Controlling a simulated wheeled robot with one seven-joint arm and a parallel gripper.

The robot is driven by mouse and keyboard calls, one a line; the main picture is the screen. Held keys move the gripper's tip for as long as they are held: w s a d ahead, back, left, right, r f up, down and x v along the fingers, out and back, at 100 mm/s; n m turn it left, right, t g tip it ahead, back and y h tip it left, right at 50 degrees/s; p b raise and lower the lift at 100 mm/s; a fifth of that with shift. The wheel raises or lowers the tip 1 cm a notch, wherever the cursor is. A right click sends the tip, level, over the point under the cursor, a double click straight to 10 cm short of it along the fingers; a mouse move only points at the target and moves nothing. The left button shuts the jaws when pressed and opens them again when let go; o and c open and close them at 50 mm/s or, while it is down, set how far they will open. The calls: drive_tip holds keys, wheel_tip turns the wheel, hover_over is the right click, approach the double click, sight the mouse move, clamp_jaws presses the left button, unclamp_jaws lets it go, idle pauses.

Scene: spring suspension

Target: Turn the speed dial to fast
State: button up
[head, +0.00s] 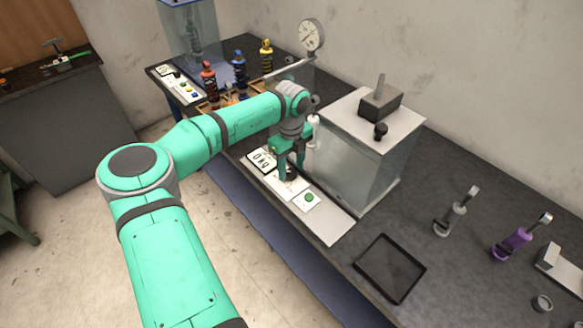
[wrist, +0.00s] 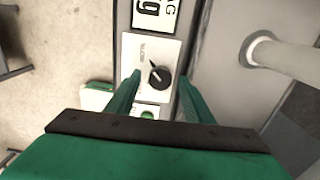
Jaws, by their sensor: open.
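The speed dial (wrist: 160,79) is a black round knob with a pointer, on a white panel (wrist: 131,50). In the wrist view its pointer aims to the upper left, near small print that I cannot read. My gripper (wrist: 158,88) is open, pointing down above the panel, with one green finger on each side of the dial. I cannot tell whether the fingers touch it. In the head view my gripper (head: 290,173) hides most of the dial. A green button (head: 309,197) sits beside it and also shows between the fingers (wrist: 147,114).
A clear box (head: 355,165) with a grey lid and a black block stands right behind the panel. A readout card (head: 262,160) is beside the dial. A black tray (head: 390,268) and several shock absorbers stand on the bench, with a pressure gauge (head: 311,35) further back.

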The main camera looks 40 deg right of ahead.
drive_tip(key=shift+f, duration=0.15)
drive_tip(key=shift+c, duration=0.3)
drive_tip(key=c, duration=1)
